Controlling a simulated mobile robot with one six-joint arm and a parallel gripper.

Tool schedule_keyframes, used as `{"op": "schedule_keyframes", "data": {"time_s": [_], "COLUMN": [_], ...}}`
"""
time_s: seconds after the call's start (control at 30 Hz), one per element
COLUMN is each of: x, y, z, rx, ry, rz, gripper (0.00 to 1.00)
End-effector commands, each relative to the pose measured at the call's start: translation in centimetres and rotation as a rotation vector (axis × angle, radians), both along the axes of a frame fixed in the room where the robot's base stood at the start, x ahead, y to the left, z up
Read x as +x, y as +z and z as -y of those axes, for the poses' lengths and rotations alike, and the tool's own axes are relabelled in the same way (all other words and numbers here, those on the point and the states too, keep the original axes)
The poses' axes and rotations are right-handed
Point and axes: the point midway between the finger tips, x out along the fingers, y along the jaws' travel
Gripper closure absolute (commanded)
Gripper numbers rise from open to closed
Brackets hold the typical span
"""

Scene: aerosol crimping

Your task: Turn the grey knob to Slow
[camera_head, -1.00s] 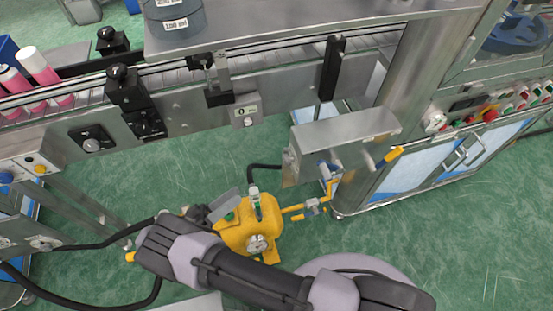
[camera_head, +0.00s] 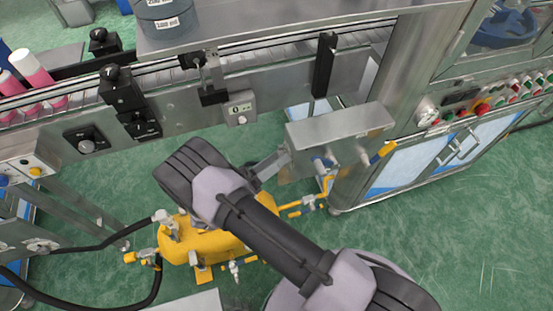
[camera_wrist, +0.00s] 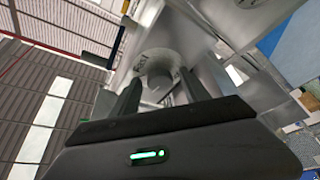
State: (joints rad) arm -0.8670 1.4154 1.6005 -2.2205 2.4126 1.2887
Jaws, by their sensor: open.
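The steel box (camera_head: 340,140) hangs below the conveyor, left of the cabinet. In the wrist view a round grey dial with a grey knob (camera_wrist: 160,66) shows just beyond my fingertips. My gripper (camera_wrist: 160,80) is open, with one finger on each side of the dial in that view. I cannot tell whether they touch it. In the head view my gripper (camera_head: 280,160) is at the left end of the steel box and hides the dial there.
Another knob (camera_head: 241,119) sits on a small box under the conveyor (camera_head: 280,60), and one more (camera_head: 86,146) on a black plate at left. A yellow pump (camera_head: 205,245) stands below my arm.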

Motion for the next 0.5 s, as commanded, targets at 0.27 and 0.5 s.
{"op": "schedule_keyframes", "data": {"time_s": [0.27, 0.5], "x": [-0.02, -0.03], "y": [0.0, 0.03], "z": [-0.02, -0.03], "rx": [0.0, -0.003], "ry": [0.0, -0.001], "rz": [0.0, -0.007], "gripper": [0.92, 1.0]}}
